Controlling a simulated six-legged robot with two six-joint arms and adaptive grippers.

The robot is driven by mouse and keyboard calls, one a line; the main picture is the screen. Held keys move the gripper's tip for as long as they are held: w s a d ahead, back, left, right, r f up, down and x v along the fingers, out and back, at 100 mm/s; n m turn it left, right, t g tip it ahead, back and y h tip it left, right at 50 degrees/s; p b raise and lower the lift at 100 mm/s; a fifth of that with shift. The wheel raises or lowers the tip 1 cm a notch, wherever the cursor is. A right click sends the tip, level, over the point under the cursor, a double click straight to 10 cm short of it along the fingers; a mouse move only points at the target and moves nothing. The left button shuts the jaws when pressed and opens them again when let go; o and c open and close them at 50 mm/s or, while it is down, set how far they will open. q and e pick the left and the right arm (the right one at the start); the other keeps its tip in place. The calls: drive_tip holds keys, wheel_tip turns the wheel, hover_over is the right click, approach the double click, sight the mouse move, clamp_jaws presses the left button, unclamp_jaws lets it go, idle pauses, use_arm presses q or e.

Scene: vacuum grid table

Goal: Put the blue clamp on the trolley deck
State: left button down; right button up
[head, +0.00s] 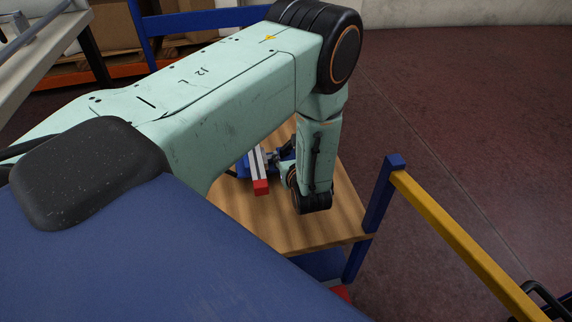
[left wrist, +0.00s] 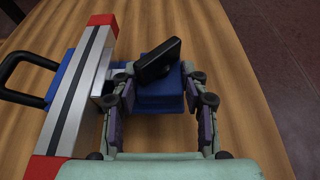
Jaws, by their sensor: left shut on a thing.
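The blue clamp (head: 259,170) shows under my left arm in the head view, over the wooden trolley deck (head: 290,228). In the left wrist view the clamp's grey bar (left wrist: 80,95) has red ends and runs along the left, with a black loop handle beyond it. My left gripper (left wrist: 160,88) is shut on the clamp's blue block (left wrist: 160,98), one finger on each side. A black handle piece (left wrist: 158,60) lies tilted across the block. The clamp is at or just above the wood; I cannot tell if it touches. My right gripper is not in view.
A blue post (head: 380,195) with a yellow rail (head: 460,245) rises at the deck's right corner. Bare wood shows around the clamp. Blue and orange racking (head: 210,18) with boxes stands behind. The dark red floor (head: 450,110) is open to the right.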

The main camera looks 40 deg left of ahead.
use_arm(q)
wheel_tip(320, 180, down, 4)
drive_tip(key=shift+w+r+b, duration=0.1)
drive_tip(key=shift+r+b, duration=0.1)
drive_tip(key=shift+b, duration=0.65)
drive_tip(key=shift+r, duration=0.15)
drive_tip(key=c, duration=0.6)
unclamp_jaws()
drive_tip(key=shift+c, duration=0.2)
drive_tip(key=p+v, duration=0.5)
drive_tip(key=v, duration=0.5)
drive_tip(key=shift+r, duration=0.15)
drive_tip(key=shift+v, duration=1)
drive_tip(key=shift+a, duration=0.1)
